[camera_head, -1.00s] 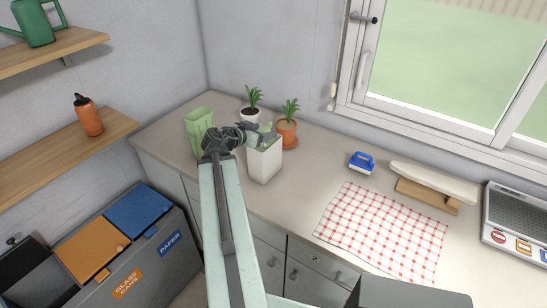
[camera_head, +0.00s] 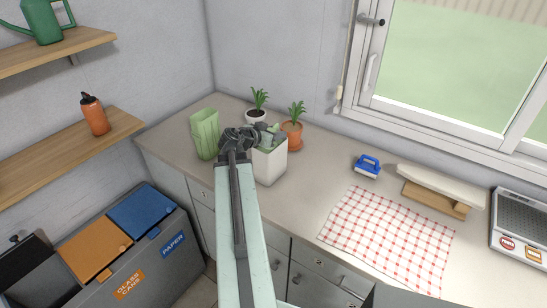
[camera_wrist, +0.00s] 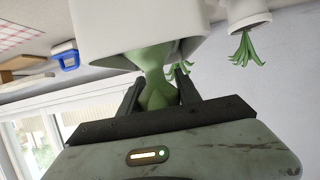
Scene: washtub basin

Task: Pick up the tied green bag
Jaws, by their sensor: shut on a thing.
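The green bag (camera_head: 267,142) shows at the top of the white bin (camera_head: 270,167) on the counter. In the wrist view its narrow twisted neck (camera_wrist: 156,88) sits between my two dark fingers. My gripper (camera_head: 266,130) is over the bin's opening and is shut on the bag; the fingers also show in the wrist view (camera_wrist: 158,92). The bag's lower part is hidden inside the white bin, whose wall (camera_wrist: 110,25) shows in the wrist view.
A light green container (camera_head: 204,136) stands left of the bin. A potted plant in white (camera_head: 256,115) and one in terracotta (camera_head: 292,134) stand close behind. A checked cloth (camera_head: 385,240) and a blue brush (camera_head: 367,166) lie to the right.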

